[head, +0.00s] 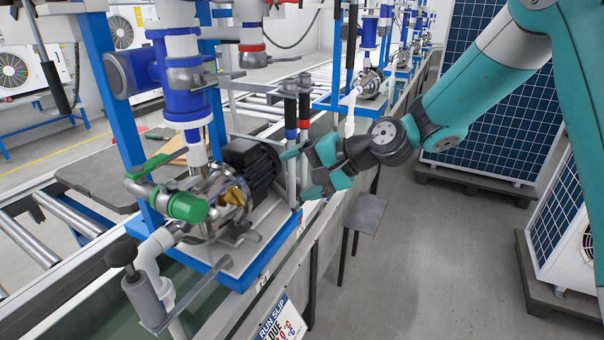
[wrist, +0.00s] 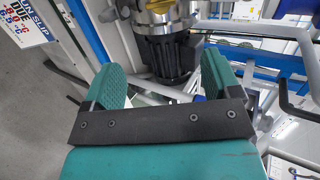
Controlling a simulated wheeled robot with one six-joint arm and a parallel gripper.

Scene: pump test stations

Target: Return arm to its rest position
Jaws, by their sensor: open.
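My gripper (head: 299,172) is teal with dark joints and reaches in from the right in the head view. Its two fingers are apart, with nothing seen between them. The fingertips are close to the right end of the black pump motor (head: 252,166) and to thin upright rods beside it; I cannot tell if they touch. In the wrist view my gripper (wrist: 163,80) shows both teal fingers spread, with the dark motor (wrist: 168,50) beyond them. My teal arm stretches out from the upper right over the aisle.
The pump sits on a blue-edged plate (head: 240,278) with a green-capped valve (head: 187,207) and pipes. A small grey shelf (head: 366,213) stands below my gripper. A run slip sign (head: 283,322) hangs in front. Dark panels (head: 482,130) on pallets line the right. The aisle floor (head: 440,250) is clear.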

